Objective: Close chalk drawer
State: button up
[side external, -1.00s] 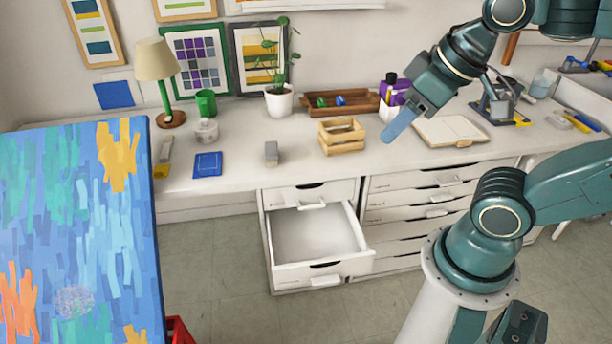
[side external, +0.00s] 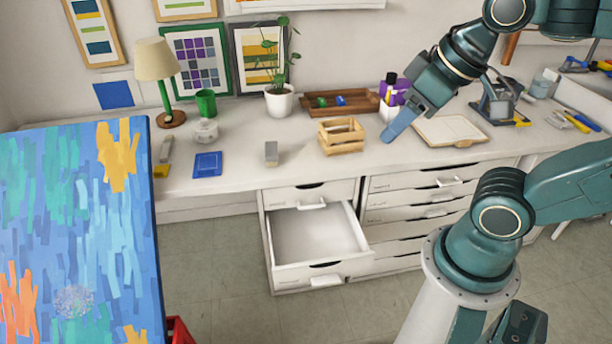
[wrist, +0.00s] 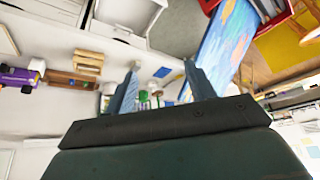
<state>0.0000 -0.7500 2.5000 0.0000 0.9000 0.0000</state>
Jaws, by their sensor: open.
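A white drawer (side external: 322,268) in the left column of the cabinet under the desk is pulled well out and looks empty inside. Its front has a dark slot grip and a pale handle (side external: 326,281). A shut drawer (side external: 308,194) sits just above it. My gripper (side external: 390,136) is above the desk at the right, up and to the right of the open drawer and apart from it. In the wrist view my gripper (wrist: 160,85) has its two blue fingers spread with nothing between them. I cannot tell for sure which drawer shows at the top of the wrist view.
A wooden crate (side external: 342,137), a grey block (side external: 271,153) and an open notebook (side external: 450,130) are on the desk. A blue painted canvas (side external: 75,220) stands at the left. The right column holds several shut drawers (side external: 415,199). Floor in front of the drawer is clear.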

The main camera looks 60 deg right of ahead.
dwell(0.4)
jog(key=shift+w, duration=0.2)
jog(key=c, duration=1.1)
jog(key=shift+w+d+f+n, duration=0.1)
jog(key=shift+w+f+n, duration=0.1)
jog(key=shift+w+n, duration=0.15)
grip_shut()
jog(key=w+d+f+n+g, duration=0.3)
jog(key=w+d+f+n, duration=0.1)
jog(key=w+f+n, duration=0.4)
jog(key=w+d+f+n+g, duration=0.25)
jog(key=w+f+n, duration=0.3)
jog(key=f, duration=0.45)
jog(key=s+d+f+n+g+y, duration=0.1)
jog(key=f+n, duration=0.5)
jog(key=f, duration=0.7)
jog(key=s+d+f+n+g+y, duration=0.1)
jog(key=s+d+f+n, duration=0.2)
jog(key=f, duration=1.1)
jog(key=s+n, duration=0.2)
jog(key=n, duration=0.1)
jog(key=shift+n+g+y, duration=0.3)
jog(key=shift+n+g, duration=0.05)
jog(key=shift+n, duration=0.05)
